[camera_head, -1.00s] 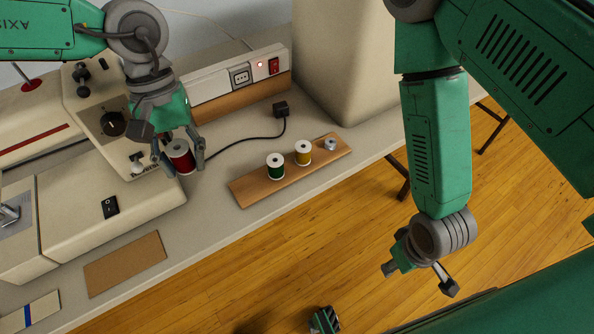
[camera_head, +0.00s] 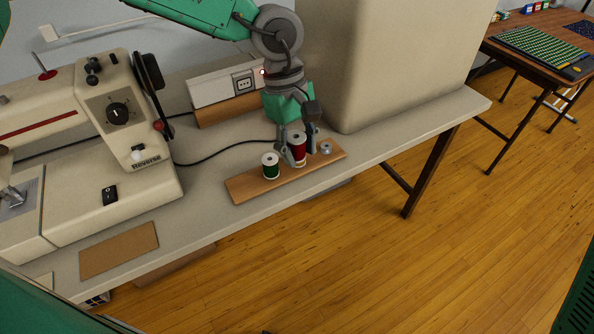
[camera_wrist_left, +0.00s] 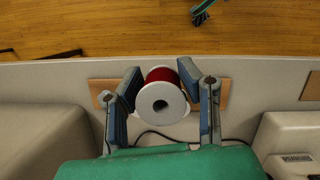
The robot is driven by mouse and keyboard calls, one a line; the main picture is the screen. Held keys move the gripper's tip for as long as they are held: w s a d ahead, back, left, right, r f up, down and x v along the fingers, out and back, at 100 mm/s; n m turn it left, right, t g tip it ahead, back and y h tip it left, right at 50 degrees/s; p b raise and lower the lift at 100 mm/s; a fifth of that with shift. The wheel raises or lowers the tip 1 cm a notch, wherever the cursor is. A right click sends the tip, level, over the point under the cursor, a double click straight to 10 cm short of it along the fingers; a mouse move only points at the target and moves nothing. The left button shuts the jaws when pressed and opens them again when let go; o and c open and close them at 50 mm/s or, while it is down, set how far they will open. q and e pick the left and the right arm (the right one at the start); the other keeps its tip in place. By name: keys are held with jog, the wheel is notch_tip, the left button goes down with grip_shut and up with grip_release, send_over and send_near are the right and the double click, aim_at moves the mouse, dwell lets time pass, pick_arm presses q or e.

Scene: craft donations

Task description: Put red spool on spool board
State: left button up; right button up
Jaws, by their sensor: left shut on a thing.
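The red spool (camera_head: 299,143) with white ends is held between the fingers of my left gripper (camera_head: 298,150). It also shows in the left wrist view (camera_wrist_left: 188,78), one white end facing the camera, with a finger on each side. The wooden spool board (camera_head: 242,190) lies on the table under the gripper. A green spool (camera_head: 270,166) stands on the board left of the red one. A small metal peg piece (camera_head: 326,148) is at the board's right part. The red spool appears above the board's middle; its height is unclear.
A sewing machine (camera_head: 112,110) stands at the left. A power strip (camera_head: 222,86) and a large beige block (camera_head: 400,60) are behind the board. A brown flat piece (camera_head: 118,250) lies at the table's front. A second table (camera_head: 545,28) is at the far right.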

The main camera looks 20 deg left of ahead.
pick_arm(q)
jog(key=a+f+n+t+b, duration=0.1)
jog(key=a+n+t+b, duration=0.15)
jog(key=a+n, duration=0.55)
jog(key=n+t+y+b, duration=0.2)
jog(key=n+y, duration=0.1)
jog(key=n, duration=1.3)
send_over(244, 182)
jog(key=f, duration=0.1)
jog(key=f+b, duration=0.1)
jog(key=f, duration=0.2)
jog(key=f+b, duration=0.2)
jog(key=f, duration=0.1)
jog(key=f+b, duration=0.2)
jog(key=f, duration=0.1)
jog(key=shift+s, duration=0.35)
jog(key=shift+f, duration=0.35)
jog(key=shift+r, duration=0.1)
jog(key=o, duration=0.9)
